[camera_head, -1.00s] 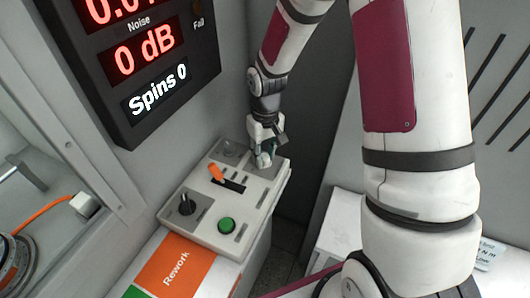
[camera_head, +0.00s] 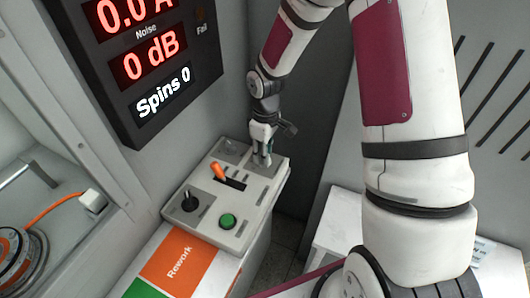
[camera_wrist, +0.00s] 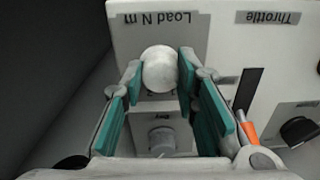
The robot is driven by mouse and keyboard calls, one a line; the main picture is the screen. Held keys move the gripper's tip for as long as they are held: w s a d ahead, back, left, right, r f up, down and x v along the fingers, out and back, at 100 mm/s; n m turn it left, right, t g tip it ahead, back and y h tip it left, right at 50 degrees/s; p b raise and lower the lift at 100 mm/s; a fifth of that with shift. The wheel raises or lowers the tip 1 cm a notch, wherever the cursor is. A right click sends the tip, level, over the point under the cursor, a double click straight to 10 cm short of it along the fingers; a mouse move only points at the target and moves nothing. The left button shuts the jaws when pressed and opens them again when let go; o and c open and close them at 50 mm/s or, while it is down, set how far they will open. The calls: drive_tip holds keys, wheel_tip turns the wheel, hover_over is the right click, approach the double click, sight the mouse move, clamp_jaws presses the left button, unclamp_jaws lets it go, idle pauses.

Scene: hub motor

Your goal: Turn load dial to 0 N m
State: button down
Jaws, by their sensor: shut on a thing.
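The load dial is a pale round knob (camera_wrist: 160,70) below the upside-down "Load N m" label in the wrist view. My gripper (camera_wrist: 158,72) has its teal-padded fingers on both sides of this knob and is shut on it. In the head view my gripper (camera_head: 262,158) reaches down onto the far right corner of the grey control box (camera_head: 210,228). There the fingers hide most of the dial. The dial's pointer and scale value cannot be read.
The box also carries an orange throttle lever (camera_head: 218,172), a black knob (camera_head: 189,202) and a green button (camera_head: 227,221). A second grey knob (camera_wrist: 161,139) sits close by, between my fingers in the wrist view. A display panel (camera_head: 150,60) hangs on the wall, reading "Spins 0".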

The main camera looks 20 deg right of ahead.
drive_tip(key=shift+w, duration=0.1)
drive_tip(key=c, duration=1.2)
unclamp_jaws()
drive_tip(key=shift+c, duration=0.2)
drive_tip(key=shift+r, duration=0.15)
wheel_tip(320, 180, up, 12)
drive_tip(key=shift+d, duration=0.1)
drive_tip(key=s+r+m+t+p, duration=0.1)
drive_tip(key=s+r+m, duration=0.3)
drive_tip(key=s+r, duration=0.6)
drive_tip(key=s+r+m+t+p, duration=0.2)
drive_tip(key=s+r, duration=0.7)
drive_tip(key=s, duration=0.8)
drive_tip(key=m+t, duration=0.1)
drive_tip(key=m, duration=0.1)
drive_tip(key=shift+s+d+r+m, duration=0.15)
drive_tip(key=shift+s+r+m, duration=0.05)
drive_tip(key=shift+r+m, duration=0.15)
